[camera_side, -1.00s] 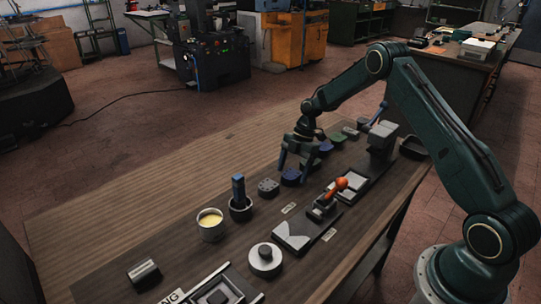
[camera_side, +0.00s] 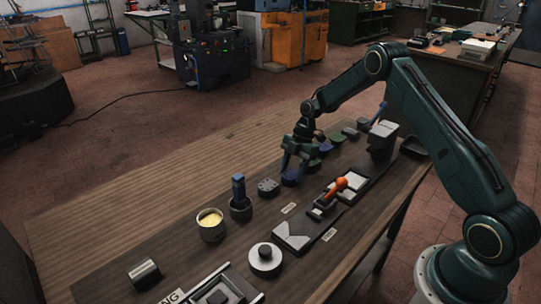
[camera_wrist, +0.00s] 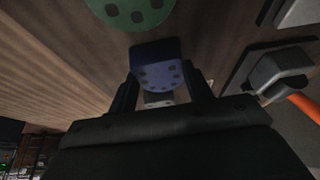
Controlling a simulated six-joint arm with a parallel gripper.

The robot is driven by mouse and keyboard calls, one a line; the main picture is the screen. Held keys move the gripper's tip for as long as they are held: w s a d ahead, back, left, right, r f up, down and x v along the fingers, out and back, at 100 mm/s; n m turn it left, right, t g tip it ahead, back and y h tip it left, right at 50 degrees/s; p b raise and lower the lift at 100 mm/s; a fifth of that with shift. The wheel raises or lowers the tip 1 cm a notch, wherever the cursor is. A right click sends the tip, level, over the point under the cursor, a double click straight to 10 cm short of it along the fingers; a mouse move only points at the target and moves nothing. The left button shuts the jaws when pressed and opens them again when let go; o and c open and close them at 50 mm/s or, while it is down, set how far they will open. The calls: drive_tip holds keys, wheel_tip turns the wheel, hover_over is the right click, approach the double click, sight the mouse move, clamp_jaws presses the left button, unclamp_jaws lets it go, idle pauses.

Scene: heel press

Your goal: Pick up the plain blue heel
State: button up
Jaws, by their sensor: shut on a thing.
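My gripper (camera_side: 297,175) is low over the table in the side view, its fingers either side of a blue heel (camera_side: 291,179). In the wrist view, my gripper (camera_wrist: 160,92) is shut on this blue heel (camera_wrist: 158,73), which shows dark dots along its curved edge and a darker, plain strip at its straight edge. I cannot tell whether it is clear of the table. A second blue heel (camera_side: 325,147) lies behind the gripper in the side view, partly hidden; its surface is too small to read.
A green dotted heel (camera_wrist: 132,10) lies beyond the held one. A grey dotted heel (camera_side: 268,187) lies on the near side. A press with an orange handle (camera_side: 336,186) stands to the right. A dark cup with a blue-handled tool (camera_side: 239,190) and a yellow-filled tin (camera_side: 210,222) stand nearer the camera.

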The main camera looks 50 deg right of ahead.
sight(291, 175)
wheel_tip(291, 175, up, 20)
idle(0.9)
drive_tip(key=shift+a, duration=0.15)
idle(0.6)
drive_tip(key=s+a+f, duration=0.4)
drive_tip(key=s+a, duration=0.2)
drive_tip(key=s, duration=0.2)
drive_tip(key=s+a+f, duration=0.5)
drive_tip(key=s+a, duration=0.2)
drive_tip(key=shift+s+a, duration=0.2)
drive_tip(key=shift+s, duration=0.2)
drive_tip(key=shift+f, duration=0.2)
